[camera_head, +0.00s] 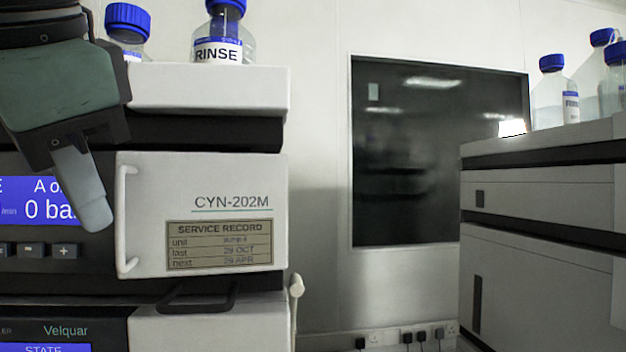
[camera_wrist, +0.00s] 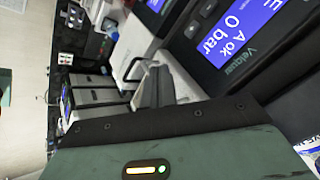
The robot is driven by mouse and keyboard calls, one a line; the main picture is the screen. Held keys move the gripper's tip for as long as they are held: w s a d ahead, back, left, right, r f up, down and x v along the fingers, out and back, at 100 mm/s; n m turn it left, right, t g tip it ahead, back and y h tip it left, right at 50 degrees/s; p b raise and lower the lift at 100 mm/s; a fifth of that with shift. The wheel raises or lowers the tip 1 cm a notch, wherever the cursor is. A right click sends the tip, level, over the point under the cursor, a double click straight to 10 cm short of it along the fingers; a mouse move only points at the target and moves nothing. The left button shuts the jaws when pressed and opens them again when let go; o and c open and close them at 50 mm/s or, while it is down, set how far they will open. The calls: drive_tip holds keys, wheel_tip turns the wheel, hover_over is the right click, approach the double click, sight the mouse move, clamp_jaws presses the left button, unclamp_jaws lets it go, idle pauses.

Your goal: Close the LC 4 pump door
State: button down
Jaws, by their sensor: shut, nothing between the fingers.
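The pump door (camera_head: 230,190) is a pale panel marked CYN-202M, with a white bar handle (camera_head: 124,222) along its left edge and a service record label. In the head view it sits against the front of the unit, with no clear gap showing. My gripper (camera_head: 92,212) is shut and empty, pointing down in front of the blue display, just left of the handle and apart from it in the picture.
The blue display (camera_head: 38,202) and its buttons are left of the door. Blue-capped bottles (camera_head: 222,35) stand on top of the stack. A dark handle (camera_head: 205,298) is below the door. Another stack (camera_head: 540,200) stands at right, with open space between.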

drive_tip(key=shift+w+a, duration=0.4)
drive_tip(key=shift+w, duration=0.35)
